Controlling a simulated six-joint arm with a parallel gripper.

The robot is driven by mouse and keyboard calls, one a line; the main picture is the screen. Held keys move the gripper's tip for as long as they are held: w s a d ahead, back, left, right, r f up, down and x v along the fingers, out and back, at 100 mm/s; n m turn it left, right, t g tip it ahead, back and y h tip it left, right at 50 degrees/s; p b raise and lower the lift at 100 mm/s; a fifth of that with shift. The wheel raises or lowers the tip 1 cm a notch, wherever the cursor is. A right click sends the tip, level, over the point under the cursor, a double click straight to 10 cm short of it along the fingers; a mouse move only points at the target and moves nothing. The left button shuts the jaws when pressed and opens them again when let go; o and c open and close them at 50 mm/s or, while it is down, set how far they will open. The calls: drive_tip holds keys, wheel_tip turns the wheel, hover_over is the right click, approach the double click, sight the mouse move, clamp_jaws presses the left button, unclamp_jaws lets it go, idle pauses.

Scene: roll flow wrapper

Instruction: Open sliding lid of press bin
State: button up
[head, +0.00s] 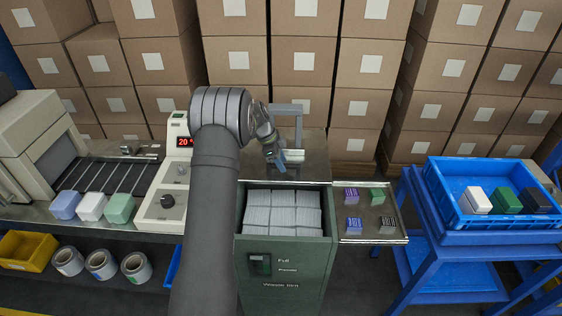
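The press bin (285,265) is a dark green cabinet with white lettering and a small dark panel on its front. Its top is uncovered at the front, and stacked pale grey bundles (283,212) show inside. A metal plate (312,165), which looks like the sliding lid, lies behind the opening. A grey upright handle or frame (287,108) stands at the plate's back, with a pale block below it. My gripper (279,164) hangs over the plate's left part, behind the opening. Its fingers are small and partly overlapped, so their opening and any contact are unclear.
A metal side shelf (352,229) with several small boxes adjoins the bin's right side. A blue crate (480,223) with three boxes stands on a blue table further right. A control box (166,210) and conveyor stand left. Stacked cartons (300,60) close off the back.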

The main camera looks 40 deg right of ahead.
drive_tip(key=v, duration=1.7)
drive_tip(key=shift+r, duration=0.25)
drive_tip(key=shift+f, duration=0.1)
drive_tip(key=x, duration=1.7)
drive_tip(key=shift+f, duration=0.2)
drive_tip(key=shift+r, duration=0.15)
drive_tip(key=v, duration=1.7)
